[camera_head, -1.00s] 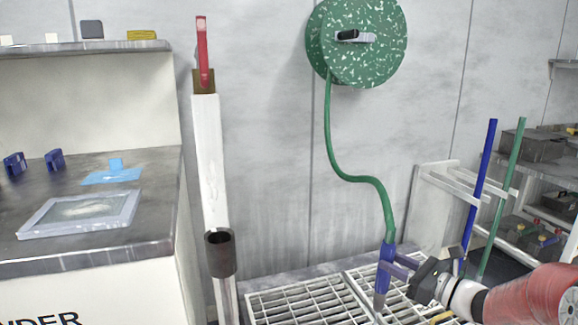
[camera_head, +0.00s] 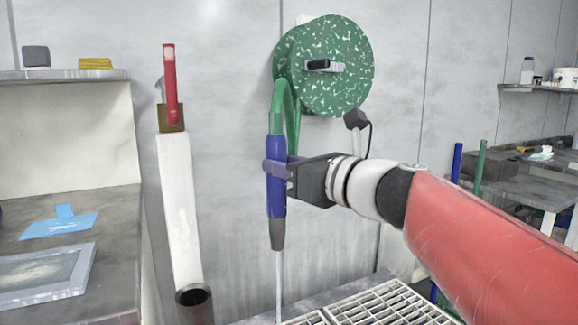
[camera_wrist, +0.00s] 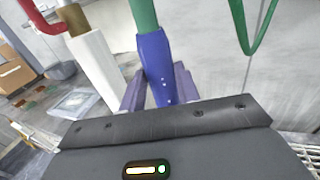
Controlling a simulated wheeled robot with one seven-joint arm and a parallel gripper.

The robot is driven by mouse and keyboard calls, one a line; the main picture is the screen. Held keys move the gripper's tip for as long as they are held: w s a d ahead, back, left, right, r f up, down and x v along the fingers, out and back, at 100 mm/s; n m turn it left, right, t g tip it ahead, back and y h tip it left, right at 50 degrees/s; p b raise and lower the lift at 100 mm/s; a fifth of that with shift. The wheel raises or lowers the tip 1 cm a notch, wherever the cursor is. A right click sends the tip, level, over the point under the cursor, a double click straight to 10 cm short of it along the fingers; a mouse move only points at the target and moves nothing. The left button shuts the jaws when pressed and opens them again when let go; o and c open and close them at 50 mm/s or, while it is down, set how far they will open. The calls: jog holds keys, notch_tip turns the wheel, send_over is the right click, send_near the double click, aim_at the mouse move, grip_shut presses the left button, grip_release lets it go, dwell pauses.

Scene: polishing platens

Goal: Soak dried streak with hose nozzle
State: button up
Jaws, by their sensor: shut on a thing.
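The blue hose nozzle (camera_head: 277,205) hangs upright, grey tip down, in front of the grey wall. My gripper (camera_head: 277,168) is shut around its middle; its fingers also show on both sides of the nozzle in the wrist view (camera_wrist: 158,88). The green hose (camera_head: 277,105) runs from the top of the nozzle to the speckled green reel (camera_head: 335,68) on the wall. A thin pale line, like a water stream, drops from the nozzle tip toward the grate. I cannot clearly make out the dried streak; the wall has faint grey stains behind the nozzle.
A white post (camera_head: 180,215) with a red handle (camera_head: 170,85) stands left of the nozzle. A bench (camera_head: 95,245) at the left holds a blue cloth (camera_head: 58,222) and a framed plate (camera_head: 45,275). A floor grate (camera_head: 385,305) lies below. Shelves stand at the right.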

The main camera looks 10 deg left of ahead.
jog(key=w+d+f+b, duration=0.2)
jog(key=w+d+f, duration=0.1)
jog(key=d, duration=0.6)
jog(key=w+d+f+b, duration=0.1)
jog(key=w+d+f, duration=0.1)
jog(key=d, duration=0.7)
jog(key=w+d+f+b, duration=0.2)
jog(key=w+d+f, duration=0.1)
jog(key=d, duration=0.6)
jog(key=s+d+f+p, duration=0.2)
jog(key=s+d+f, duration=0.2)
jog(key=s+d, duration=0.7)
jog(key=s+d+f+p, duration=0.2)
jog(key=s+d+f, duration=0.2)
jog(key=s+d, duration=0.7)
jog(key=s+d+f+p, duration=0.3)
jog(key=s+d, duration=0.9)
jog(key=shift+f, duration=0.4)
jog(key=shift+w, duration=0.1)
